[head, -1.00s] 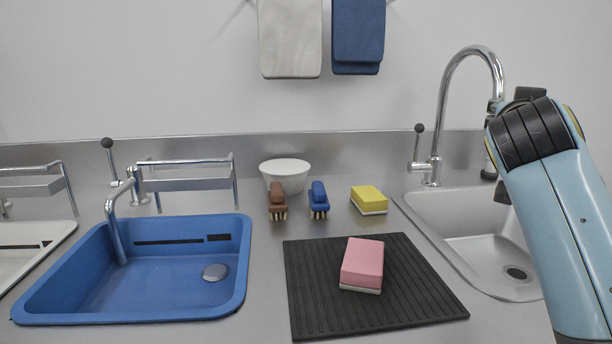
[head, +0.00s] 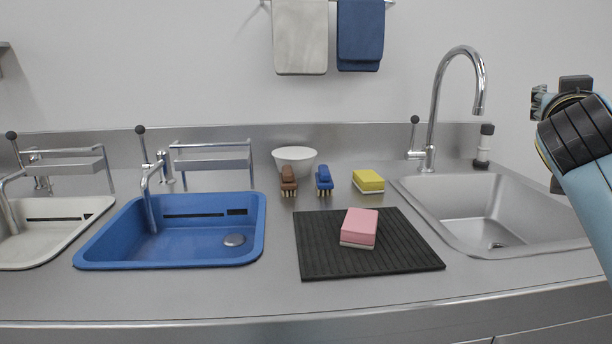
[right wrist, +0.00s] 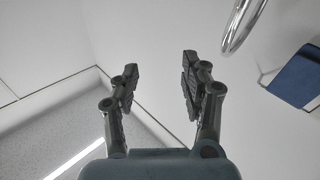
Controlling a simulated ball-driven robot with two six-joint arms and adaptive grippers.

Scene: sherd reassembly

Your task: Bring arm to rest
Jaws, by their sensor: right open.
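My right arm comes in at the right edge of the head view, raised in front of the right sink, with its dark gripper (head: 538,103) partly showing at its upper end. In the right wrist view my right gripper (right wrist: 158,78) has its two dark fingers apart with nothing between them. Behind the fingers are bare wall and ceiling. My left gripper does not show in the head view.
A steel faucet (head: 436,110) stands left of my right arm, behind the steel sink (head: 465,210). A pink sponge (head: 359,226) lies on the black mat (head: 415,262). A yellow sponge (head: 368,180), brown brush (head: 288,178), blue brush (head: 323,178), white bowl (head: 294,158) and blue basin (head: 190,252) sit left.

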